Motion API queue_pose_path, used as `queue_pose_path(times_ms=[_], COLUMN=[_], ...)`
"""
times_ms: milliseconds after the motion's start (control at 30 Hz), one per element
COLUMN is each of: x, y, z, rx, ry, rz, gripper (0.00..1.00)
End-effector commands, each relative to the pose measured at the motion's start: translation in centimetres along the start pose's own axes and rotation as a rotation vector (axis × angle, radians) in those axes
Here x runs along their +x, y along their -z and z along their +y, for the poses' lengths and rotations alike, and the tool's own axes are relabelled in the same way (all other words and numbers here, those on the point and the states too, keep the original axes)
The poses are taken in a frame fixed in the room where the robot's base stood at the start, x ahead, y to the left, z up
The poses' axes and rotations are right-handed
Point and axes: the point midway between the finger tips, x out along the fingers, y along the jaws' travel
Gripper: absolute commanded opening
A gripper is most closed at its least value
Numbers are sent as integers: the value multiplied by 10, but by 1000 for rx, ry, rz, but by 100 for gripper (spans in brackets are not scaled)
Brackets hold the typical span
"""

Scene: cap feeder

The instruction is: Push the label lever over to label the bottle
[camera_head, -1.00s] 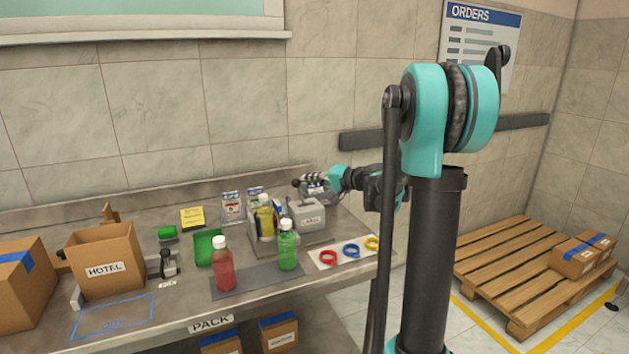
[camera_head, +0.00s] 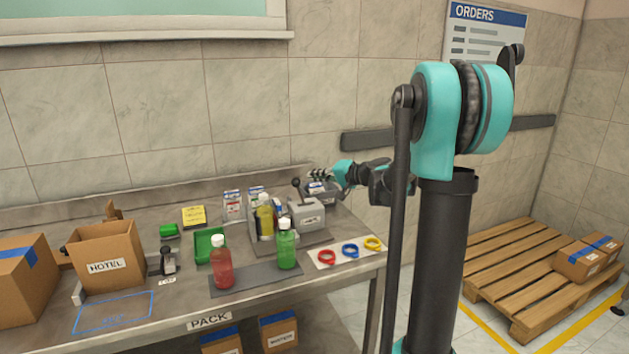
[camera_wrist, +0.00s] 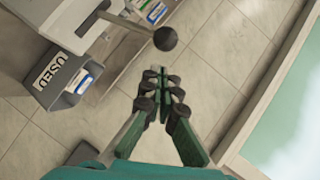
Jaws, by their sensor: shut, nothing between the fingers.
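The label machine (camera_head: 311,215) is a grey box on the bench with a label plate on its front. Its lever ends in a black ball knob (camera_head: 296,183), upright above the machine's left part. In the wrist view the knob (camera_wrist: 166,39) is beyond the fingertips, its rod running to the upper left. A bottle of yellow liquid (camera_head: 265,220) stands at the machine's left side. My gripper (camera_head: 316,175) is right of the knob, apart from it. In the wrist view my gripper (camera_wrist: 160,78) has its fingertips together and holds nothing.
A green bottle (camera_head: 286,247) and a red bottle (camera_head: 222,268) stand on a dark mat in front. Coloured rings (camera_head: 350,250) lie at the bench's right. A grey bin marked USED (camera_wrist: 62,80) is left of my fingers in the wrist view. The wall is behind.

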Motion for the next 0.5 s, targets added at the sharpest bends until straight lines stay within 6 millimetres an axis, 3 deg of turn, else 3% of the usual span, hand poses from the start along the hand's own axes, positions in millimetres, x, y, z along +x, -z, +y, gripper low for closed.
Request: queue_pose_path(times_ms=[67,500], x=[0,-78], y=[6,6], z=[-4,-1], rx=[0,0], ry=[0,-1], rz=[-1,3], gripper=[0,0])
